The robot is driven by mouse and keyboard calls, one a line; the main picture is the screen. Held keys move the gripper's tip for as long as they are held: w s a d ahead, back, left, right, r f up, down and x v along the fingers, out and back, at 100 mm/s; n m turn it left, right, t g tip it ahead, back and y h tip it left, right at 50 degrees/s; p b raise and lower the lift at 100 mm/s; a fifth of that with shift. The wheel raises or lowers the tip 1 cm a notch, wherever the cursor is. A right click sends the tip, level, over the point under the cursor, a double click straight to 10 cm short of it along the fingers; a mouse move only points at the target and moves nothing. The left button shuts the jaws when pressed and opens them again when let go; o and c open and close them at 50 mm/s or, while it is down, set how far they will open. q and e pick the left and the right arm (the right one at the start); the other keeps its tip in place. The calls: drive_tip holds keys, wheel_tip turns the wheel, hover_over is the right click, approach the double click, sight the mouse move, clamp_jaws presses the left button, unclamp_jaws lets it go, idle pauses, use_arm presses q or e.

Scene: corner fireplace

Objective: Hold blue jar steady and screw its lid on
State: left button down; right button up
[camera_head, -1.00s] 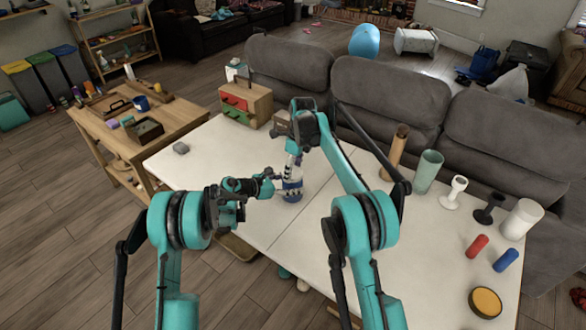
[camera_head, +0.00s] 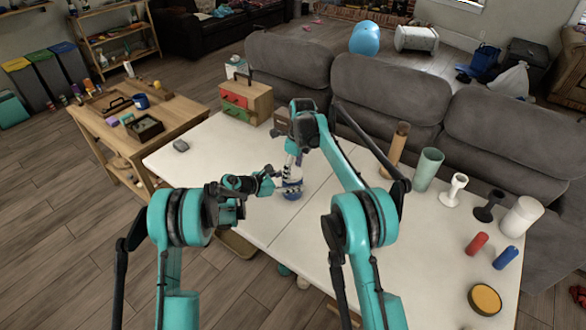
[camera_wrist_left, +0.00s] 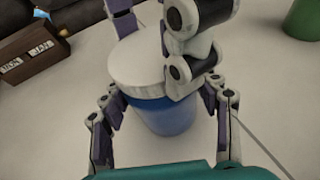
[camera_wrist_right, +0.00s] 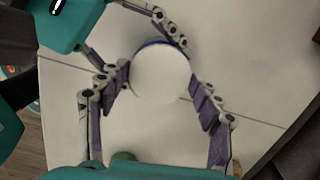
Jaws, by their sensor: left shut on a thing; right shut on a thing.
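The blue jar (camera_head: 292,193) stands upright on the white table, and its blue side shows in the left wrist view (camera_wrist_left: 168,117). A round white lid (camera_wrist_left: 145,66) rests on its mouth and looks level; how far it is threaded cannot be told. My left gripper (camera_wrist_left: 165,120) is shut around the jar body from the side, one finger on each side. My right gripper (camera_wrist_right: 160,92) comes from above and is shut on the lid (camera_wrist_right: 160,74), its fingers on either side of the rim. In the head view my right gripper mostly hides the lid.
A wooden drawer box (camera_head: 246,101) stands at the table's back left, with a small grey object (camera_head: 181,146) nearer. A green cup (camera_head: 428,171), wooden cylinder (camera_head: 396,148), white goblet (camera_head: 454,189) and several other items stand at the right. The table (camera_head: 300,250) is clear in front.

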drive_tip(key=m, duration=0.5)
drive_tip(key=shift+m+t, duration=0.3)
drive_tip(key=shift+m, duration=0.1)
drive_tip(key=o, duration=0.8)
drive_tip(key=shift+r, duration=0.15)
drive_tip(key=shift+r, duration=2.15)
drive_tip(key=shift+c, duration=0.5)
